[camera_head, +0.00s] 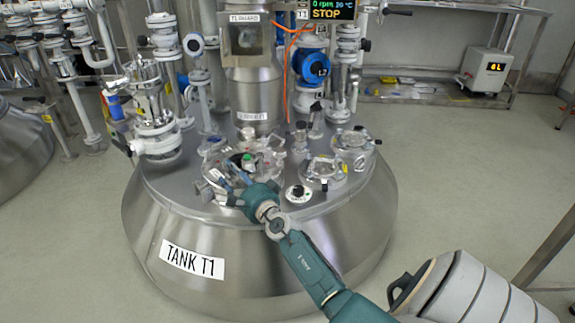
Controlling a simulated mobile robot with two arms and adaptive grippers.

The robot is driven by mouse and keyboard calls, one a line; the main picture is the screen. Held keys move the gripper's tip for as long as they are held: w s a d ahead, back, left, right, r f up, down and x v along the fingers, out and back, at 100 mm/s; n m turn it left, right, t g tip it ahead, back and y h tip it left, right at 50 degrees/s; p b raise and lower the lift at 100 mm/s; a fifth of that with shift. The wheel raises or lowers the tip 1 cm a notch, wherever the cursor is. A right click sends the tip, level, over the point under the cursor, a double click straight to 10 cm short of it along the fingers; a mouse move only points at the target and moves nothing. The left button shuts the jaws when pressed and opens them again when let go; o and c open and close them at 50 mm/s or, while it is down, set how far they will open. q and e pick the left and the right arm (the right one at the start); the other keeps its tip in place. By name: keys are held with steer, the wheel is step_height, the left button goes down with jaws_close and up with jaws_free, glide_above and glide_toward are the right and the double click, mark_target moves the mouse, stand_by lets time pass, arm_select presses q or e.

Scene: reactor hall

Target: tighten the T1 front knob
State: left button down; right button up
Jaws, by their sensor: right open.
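Tank T1 (190,261) is a large steel vessel with a "TANK T1" label on its front. A round clear-lidded port (262,165) sits on the front of its top, with several small fittings around its rim. My right gripper (224,186) reaches in from the lower right, its dark fingers open at the port's front-left rim. The fingers and wrist cover part of that rim. The front knob is too small and too covered to single out, and I cannot tell whether the fingers touch it. My left gripper is not in view.
A round black-and-white fitting (298,193) stands just right of my wrist. A valve stack (153,115) rises at the left and a blue instrument (311,66) behind. Another glass port (324,169) sits at the right. Open floor (470,170) lies right of the tank.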

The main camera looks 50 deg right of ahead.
steer(key=shift+s+a+p, duration=0.2)
steer(key=shift+s+p, duration=0.65)
steer(key=shift+p, duration=0.05)
steer(key=s+r+m+g+h+p, duration=0.1)
steer(key=s+r+m+h+p, duration=0.45)
steer(key=s+m, duration=1.25)
steer(key=s+a+f+m+g+y, duration=0.1)
steer(key=s+a+f+m+g, duration=0.2)
steer(key=m, duration=0.9)
steer(key=s+a+f+m+g+y, duration=0.1)
steer(key=s+a+f+m+g, duration=0.2)
steer(key=m, duration=0.9)
steer(key=s+f+g, duration=0.2)
steer(key=s+f, duration=0.1)
steer(key=s, duration=0.1)
steer(key=shift+a+f+g+p, duration=0.2)
steer(key=shift+a+g+p, duration=0.15)
steer(key=shift+g, duration=0.05)
steer(key=shift+y, duration=0.25)
